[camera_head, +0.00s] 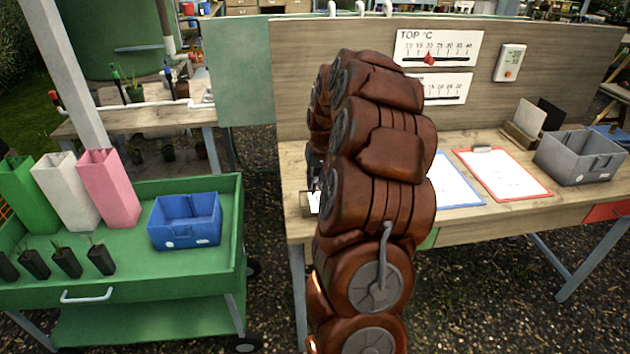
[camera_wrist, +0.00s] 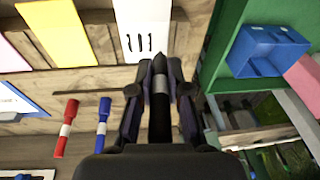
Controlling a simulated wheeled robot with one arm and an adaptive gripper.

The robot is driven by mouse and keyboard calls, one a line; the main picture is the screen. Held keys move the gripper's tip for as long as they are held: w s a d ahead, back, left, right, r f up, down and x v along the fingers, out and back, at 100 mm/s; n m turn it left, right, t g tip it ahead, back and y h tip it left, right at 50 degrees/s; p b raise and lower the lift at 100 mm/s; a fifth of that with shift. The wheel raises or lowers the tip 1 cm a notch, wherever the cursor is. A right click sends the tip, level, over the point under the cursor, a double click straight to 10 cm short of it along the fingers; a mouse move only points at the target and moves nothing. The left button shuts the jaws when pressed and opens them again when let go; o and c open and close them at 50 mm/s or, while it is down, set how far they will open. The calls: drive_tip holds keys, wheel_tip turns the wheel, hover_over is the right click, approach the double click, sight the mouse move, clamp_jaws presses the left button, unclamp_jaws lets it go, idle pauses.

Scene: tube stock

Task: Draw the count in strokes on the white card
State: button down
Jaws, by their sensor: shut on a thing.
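The white card (camera_wrist: 145,14) lies on wood at the top middle of the wrist view, with three short dark strokes (camera_wrist: 138,42) near its lower edge. My gripper (camera_wrist: 161,82) is shut on a dark marker (camera_wrist: 160,110) with a pale band. The marker's tip overlaps the card's lower edge, right of the strokes; I cannot tell whether it touches.
A yellow card (camera_wrist: 52,28) lies beside the white one. A green trolley (camera_head: 120,292) holds several dark seedling tubes (camera_head: 67,263) and a blue crate (camera_head: 185,222). Clipboards (camera_head: 500,177) and a grey crate (camera_head: 578,160) are on the bench.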

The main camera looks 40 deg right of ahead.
drive_tip(key=shift+f+b, duration=0.3)
drive_tip(key=shift+b, duration=0.45)
idle(0.6)
drive_tip(key=shift+s+a+b, duration=0.4)
drive_tip(key=shift+s+b, duration=0.05)
drive_tip(key=shift+b, duration=0.05)
idle(0.7)
drive_tip(key=shift+b, duration=0.3)
drive_tip(key=shift+s+a+b, duration=0.35)
drive_tip(key=shift+s+b, duration=0.15)
drive_tip(key=shift+b, duration=0.3)
idle(1.2)
drive_tip(key=shift+r, duration=0.2)
drive_tip(key=shift+w+v, duration=0.15)
drive_tip(key=shift+v, duration=0.55)
drive_tip(key=shift+w+v, duration=0.15)
drive_tip(key=shift+v, duration=0.5)
